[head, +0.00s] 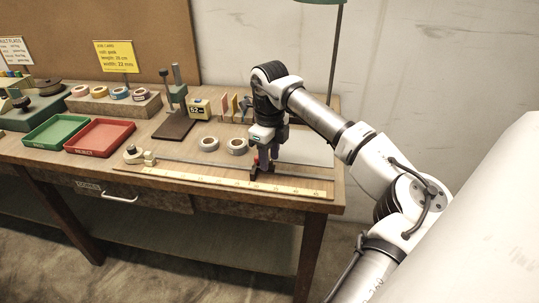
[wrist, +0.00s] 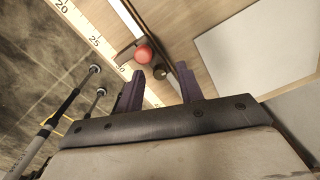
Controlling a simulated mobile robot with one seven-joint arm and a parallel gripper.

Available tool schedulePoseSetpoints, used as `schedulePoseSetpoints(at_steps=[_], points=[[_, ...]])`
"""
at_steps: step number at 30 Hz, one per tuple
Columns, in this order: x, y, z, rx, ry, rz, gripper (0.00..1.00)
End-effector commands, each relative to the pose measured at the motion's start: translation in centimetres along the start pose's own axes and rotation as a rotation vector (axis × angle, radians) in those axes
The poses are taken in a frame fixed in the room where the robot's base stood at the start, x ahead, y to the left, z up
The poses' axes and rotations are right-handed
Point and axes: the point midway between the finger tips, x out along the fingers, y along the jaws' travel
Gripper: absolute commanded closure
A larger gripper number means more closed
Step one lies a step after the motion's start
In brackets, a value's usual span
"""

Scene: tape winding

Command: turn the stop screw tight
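The stop screw's round red knob (wrist: 143,54) shows in the wrist view, on a dark stop block on the metal rail (wrist: 160,40). My gripper (wrist: 160,72) is open, its two purple fingers apart, with the knob just beyond the fingertips and nearer the left one. I cannot tell whether either finger touches it. In the head view my gripper (head: 264,160) points down at the stop, near the right end of the rail (head: 205,163). There the gripper mostly hides the stop.
A ruler strip (head: 235,183) runs along the board's front. A white sheet (head: 306,148) lies right of my gripper. Tape rolls (head: 237,146), a green tray (head: 55,131), a red tray (head: 100,137) and a dark stand (head: 174,124) are to the left.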

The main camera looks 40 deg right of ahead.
Motion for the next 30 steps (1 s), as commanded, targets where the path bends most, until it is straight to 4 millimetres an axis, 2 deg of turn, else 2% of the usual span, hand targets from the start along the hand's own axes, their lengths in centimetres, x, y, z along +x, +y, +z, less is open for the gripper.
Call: schedulePoseSetpoints(at_steps=[5,8,18,21,25,30], points=[[-0.6,0.0,0.0,0.001,0.001,0.0,0.63],[-2.0,0.0,0.0,0.0,0.001,-0.003,0.63],[-9.7,0.0,0.1,0.001,0.0,-0.004,0.63],[-11.5,0.0,0.0,0.001,0.0,-0.002,0.63],[-13.1,0.0,0.0,0.001,0.0,-0.002,0.63],[-13.8,0.0,0.0,-0.001,0.0,0.001,0.63]])
